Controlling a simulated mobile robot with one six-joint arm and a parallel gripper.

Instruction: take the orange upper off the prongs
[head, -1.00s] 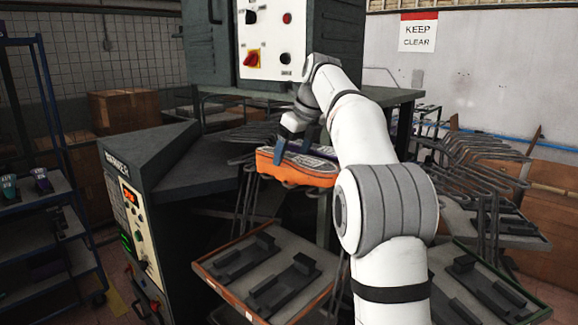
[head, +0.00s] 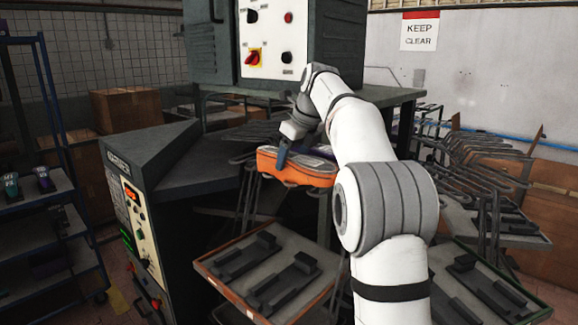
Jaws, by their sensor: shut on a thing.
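The orange upper (head: 295,174) lies roughly level in the middle of the head view, with its lighter opening facing up. Dark metal prongs (head: 245,190) show beside and under its left end; whether it still rests on them I cannot tell. My gripper (head: 283,156) comes down on the upper from above, and its dark fingers are shut on the upper's upper edge, left of its middle. My arm hides part of the upper's right side.
An orange-rimmed tray (head: 222,286) with dark holders lies below, and a green-rimmed tray (head: 535,314) is at lower right. A grey machine with a control panel (head: 138,222) stands at left. More prong racks (head: 480,160) are at right. A blue shelf (head: 60,150) stands far left.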

